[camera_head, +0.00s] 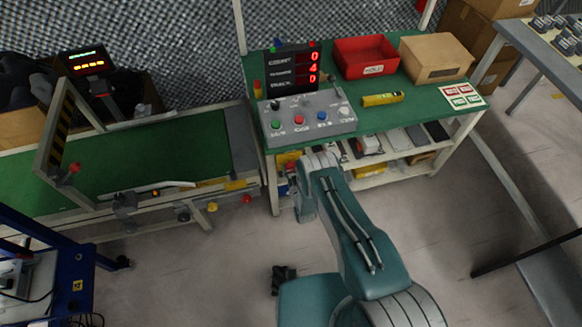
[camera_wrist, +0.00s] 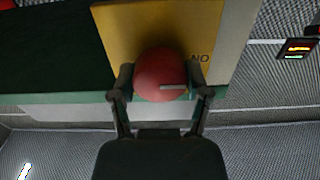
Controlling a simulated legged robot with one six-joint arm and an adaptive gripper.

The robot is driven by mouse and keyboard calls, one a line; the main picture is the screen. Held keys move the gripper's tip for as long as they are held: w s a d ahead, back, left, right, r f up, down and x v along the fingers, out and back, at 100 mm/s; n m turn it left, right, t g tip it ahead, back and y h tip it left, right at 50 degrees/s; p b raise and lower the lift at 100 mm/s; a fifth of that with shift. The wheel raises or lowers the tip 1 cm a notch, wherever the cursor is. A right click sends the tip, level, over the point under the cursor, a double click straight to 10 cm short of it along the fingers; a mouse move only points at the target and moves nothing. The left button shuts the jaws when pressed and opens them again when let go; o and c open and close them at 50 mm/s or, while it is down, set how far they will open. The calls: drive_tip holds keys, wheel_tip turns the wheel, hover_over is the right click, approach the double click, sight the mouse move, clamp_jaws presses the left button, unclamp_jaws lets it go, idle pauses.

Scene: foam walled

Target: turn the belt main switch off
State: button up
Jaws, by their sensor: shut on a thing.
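The switch has a round red knob (camera_wrist: 160,66) on a yellow plate (camera_wrist: 125,25) in the wrist view. A pale bar on the knob lies nearly level, from its middle to its right edge. The letters "NO" show on the plate to the right of the knob. My gripper (camera_wrist: 161,78) has one finger on each side of the knob and is shut on it. In the head view my arm reaches to the front of the green workbench (camera_head: 420,105), and my fingers and the knob are hidden there.
On the workbench stand a grey button box (camera_head: 308,117), a counter display (camera_head: 291,71), a red bin (camera_head: 366,57) and a cardboard box (camera_head: 436,57). A green conveyor belt (camera_head: 150,155) runs to the left. Bare floor (camera_head: 480,220) lies to the right of my arm.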

drive_tip(key=shift+w+r+m, duration=0.1)
drive_tip(key=shift+m, duration=0.3)
drive_tip(key=m, duration=0.3)
drive_tip(key=shift+m, duration=0.4)
drive_tip(key=m, duration=0.4)
drive_tip(key=shift+w+d+m, duration=0.1)
drive_tip(key=shift+m, duration=0.2)
drive_tip(key=m, duration=0.4)
drive_tip(key=shift+d, duration=0.1)
drive_tip(key=m, duration=0.4)
drive_tip(key=shift+d+f+m, duration=0.1)
drive_tip(key=shift+f+m, duration=0.2)
drive_tip(key=shift+f, duration=0.15)
drive_tip(key=o, duration=1.1)
drive_tip(key=shift+o, duration=0.2)
